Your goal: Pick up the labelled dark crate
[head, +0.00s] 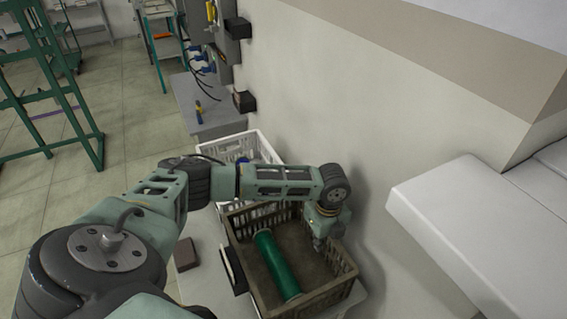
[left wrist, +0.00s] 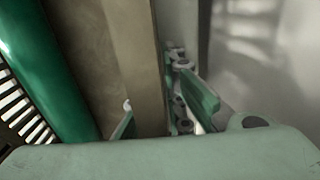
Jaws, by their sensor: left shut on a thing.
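The dark brown crate (head: 262,292) stands on a light surface by the wall in the head view, with slatted sides and a green cylinder (head: 276,263) lying inside. A dark plate, perhaps its label (head: 233,268), is on its left side. My left gripper (head: 320,243) is at the crate's right, wall-side rim. In the left wrist view its fingers (left wrist: 160,115) straddle the crate's rim (left wrist: 147,60), shut on it. The green cylinder also shows in the left wrist view (left wrist: 45,75). My right gripper is not in view.
A white crate (head: 262,150) stands just behind the dark crate. A small brown block (head: 186,254) lies to its left. The wall (head: 380,130) is close on the right, and a white ledge (head: 460,220) juts out at the right.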

